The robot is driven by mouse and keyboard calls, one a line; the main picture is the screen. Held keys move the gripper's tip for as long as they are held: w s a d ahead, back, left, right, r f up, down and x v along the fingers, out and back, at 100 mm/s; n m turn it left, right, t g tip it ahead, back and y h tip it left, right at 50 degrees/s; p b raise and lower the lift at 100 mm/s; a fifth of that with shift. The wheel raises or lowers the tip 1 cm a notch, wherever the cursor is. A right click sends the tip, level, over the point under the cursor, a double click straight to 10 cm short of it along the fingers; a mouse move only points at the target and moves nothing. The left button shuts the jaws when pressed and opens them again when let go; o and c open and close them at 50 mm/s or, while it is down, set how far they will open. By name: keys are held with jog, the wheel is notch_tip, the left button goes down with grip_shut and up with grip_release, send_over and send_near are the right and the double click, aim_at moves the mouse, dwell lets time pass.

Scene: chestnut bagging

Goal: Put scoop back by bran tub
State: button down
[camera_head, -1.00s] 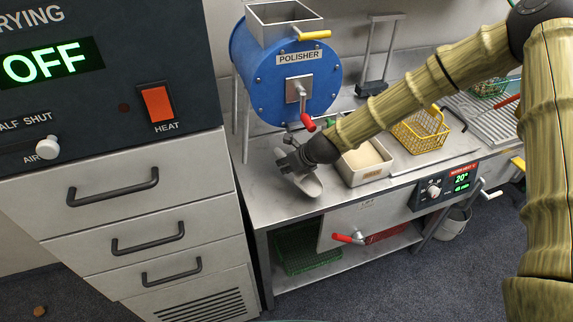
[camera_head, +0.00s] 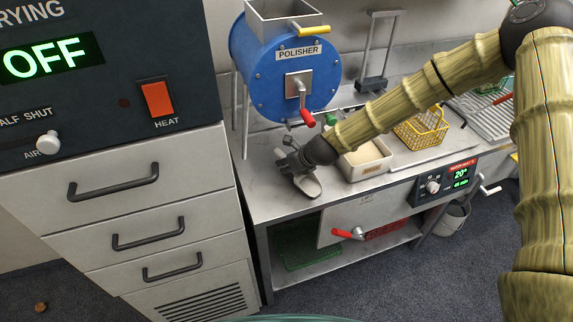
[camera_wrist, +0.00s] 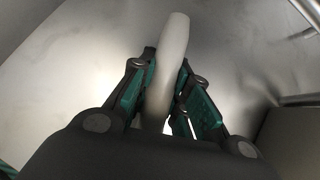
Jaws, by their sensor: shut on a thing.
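My gripper (camera_head: 293,163) is shut on the pale scoop (camera_head: 309,187) and is low over the steel bench, left of the bran tub (camera_head: 372,169). In the wrist view the green-padded fingers (camera_wrist: 165,98) close around the scoop's pale handle (camera_wrist: 174,50). The scoop's bowl points toward the bench's front edge; I cannot tell whether it touches the bench top.
The blue polisher (camera_head: 287,75) with its red-handled crank stands behind my gripper. A yellow wire basket (camera_head: 421,131) is right of the tub. The drying cabinet (camera_head: 130,190) is left of the bench (camera_head: 262,190). Bare bench top lies around the scoop.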

jog(key=shift+s+f, duration=0.15)
jog(key=shift+f, duration=0.1)
jog(key=c, duration=1.4)
grip_release()
jog(key=shift+f, duration=0.1)
jog(key=shift+o, duration=0.2)
jog(key=shift+f, duration=0.1)
jog(key=shift+r+p, duration=0.55)
jog(key=shift+r, duration=0.05)
jog(key=shift+d+r, duration=0.15)
jog(key=shift+d, duration=0.05)
jog(key=shift+b+v, duration=1.15)
jog(key=shift+v, duration=2.45)
jog(key=shift+a+r, duration=0.1)
jog(key=shift+r, duration=0.05)
